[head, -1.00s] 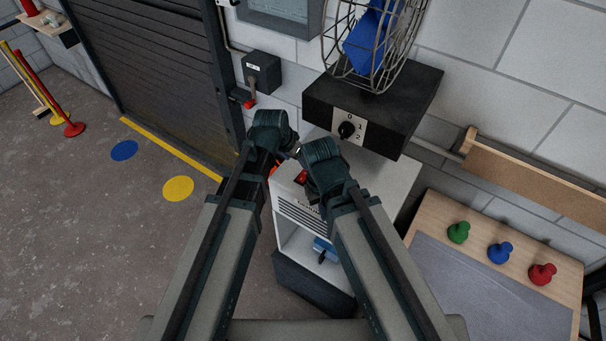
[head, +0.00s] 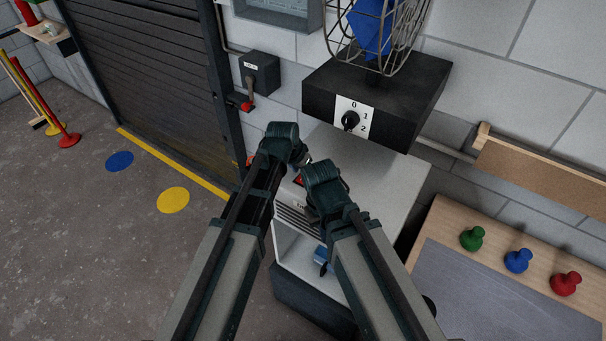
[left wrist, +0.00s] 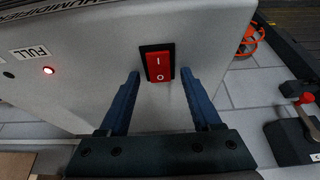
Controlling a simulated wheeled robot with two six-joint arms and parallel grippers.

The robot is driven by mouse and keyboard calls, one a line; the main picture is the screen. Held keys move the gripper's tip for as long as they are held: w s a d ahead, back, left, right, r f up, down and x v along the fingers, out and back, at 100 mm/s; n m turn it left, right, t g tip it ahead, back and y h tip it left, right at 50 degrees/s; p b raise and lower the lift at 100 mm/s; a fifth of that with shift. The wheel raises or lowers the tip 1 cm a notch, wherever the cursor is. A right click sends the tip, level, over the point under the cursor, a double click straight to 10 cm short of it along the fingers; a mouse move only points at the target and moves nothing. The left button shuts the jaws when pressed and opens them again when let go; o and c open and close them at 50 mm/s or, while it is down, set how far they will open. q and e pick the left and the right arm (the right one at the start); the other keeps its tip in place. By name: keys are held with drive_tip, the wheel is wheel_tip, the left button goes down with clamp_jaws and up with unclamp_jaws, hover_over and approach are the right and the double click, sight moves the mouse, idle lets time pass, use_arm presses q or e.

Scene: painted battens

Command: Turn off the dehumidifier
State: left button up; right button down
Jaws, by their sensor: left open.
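The dehumidifier (head: 375,165) is a pale grey cabinet below the fan's black box. Its red rocker switch (left wrist: 159,65), marked I and O in a black frame, faces my left gripper (left wrist: 160,75). That gripper is open, with one blue finger on each side of the switch and nothing between them. I cannot tell whether the fingers touch the panel. A red light (left wrist: 48,70) glows beside the FULL label (left wrist: 30,52). In the head view the switch (head: 299,180) shows between my wrists. My right gripper (head: 322,178) is beside the cabinet front; its fingers are hidden.
A caged fan (head: 378,35) stands on a black box with a 0-1-2 knob (head: 350,120). A wall box with a red-tipped lever (head: 248,103) is left of it. A board with green, blue and red knobs (head: 517,260) is at right.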

use_arm(q)
clamp_jaws()
drive_tip(key=shift+w+d+r+g+p, duration=0.2)
drive_tip(key=shift+w+g+p, duration=0.1)
drive_tip(key=shift+p, duration=0.15)
drive_tip(key=shift+w+g+y, duration=0.15)
drive_tip(key=shift+g+y, duration=0.15)
drive_tip(key=shift+y, duration=0.1)
drive_tip(key=shift+f+g+y+p, duration=0.2)
drive_tip(key=shift+g+y+p, duration=0.1)
drive_tip(key=shift+g+y, duration=0.15)
unclamp_jaws()
